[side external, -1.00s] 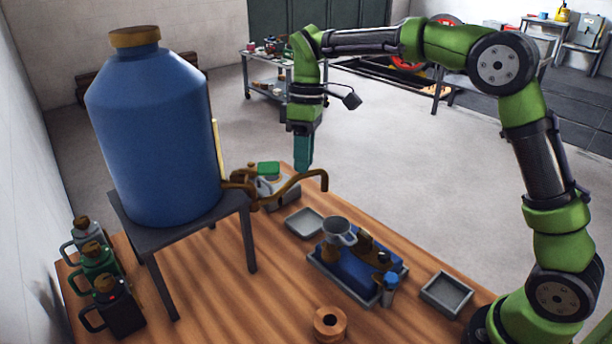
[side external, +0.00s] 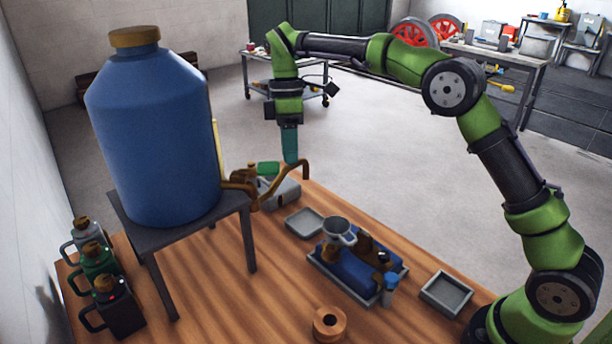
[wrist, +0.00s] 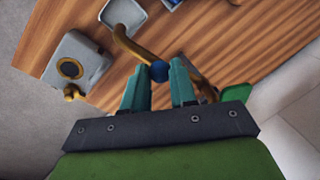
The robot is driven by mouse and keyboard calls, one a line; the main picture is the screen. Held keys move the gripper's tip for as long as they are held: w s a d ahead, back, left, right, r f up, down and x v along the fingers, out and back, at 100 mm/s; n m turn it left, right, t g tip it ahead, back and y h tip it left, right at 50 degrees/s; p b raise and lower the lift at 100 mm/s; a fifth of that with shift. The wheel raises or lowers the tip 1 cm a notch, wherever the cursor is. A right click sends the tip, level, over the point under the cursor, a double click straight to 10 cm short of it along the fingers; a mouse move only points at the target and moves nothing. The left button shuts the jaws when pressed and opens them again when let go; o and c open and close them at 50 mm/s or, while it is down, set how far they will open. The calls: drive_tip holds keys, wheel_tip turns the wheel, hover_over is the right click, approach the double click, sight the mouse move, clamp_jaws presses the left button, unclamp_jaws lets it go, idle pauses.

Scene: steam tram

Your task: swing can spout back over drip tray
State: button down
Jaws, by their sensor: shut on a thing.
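The big blue can (side external: 155,135) stands on a dark stand (side external: 205,215) at the left of the bench. Its curved brass spout (side external: 305,167) reaches right from the tap (side external: 238,184). A shallow grey tray (side external: 290,225), seemingly the drip tray, lies on the bench in front of the spout, whose end is behind it. It also shows at the top of the wrist view (wrist: 105,14). My gripper (side external: 290,160) points down at the spout. In the wrist view its teal fingers (wrist: 158,80) are around a blue knob (wrist: 159,71) on the brass pipe (wrist: 130,45).
A grey box-like container (side external: 285,193) sits behind the spout. A blue tray set (side external: 350,272) holds a grey cup (side external: 338,231). Another grey tray (side external: 446,293), a wooden ring (side external: 329,324) and several jugs (side external: 98,258) stand on the bench. The bench front is partly clear.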

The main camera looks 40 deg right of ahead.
drive_tip(key=shift+w, duration=0.15)
drive_tip(key=c, duration=0.9)
unclamp_jaws()
drive_tip(key=shift+r, duration=0.1)
wheel_tip(320, 180, up, 4)
drive_tip(key=shift+f, duration=0.25)
drive_tip(key=s+d, duration=0.1)
drive_tip(key=s, duration=0.4)
drive_tip(key=s+r, duration=0.1)
drive_tip(key=s, duration=0.4)
drive_tip(key=s+d, duration=0.1)
drive_tip(key=s, duration=0.5)
drive_tip(key=shift+d+r, duration=0.15)
drive_tip(key=shift+d, duration=0.15)
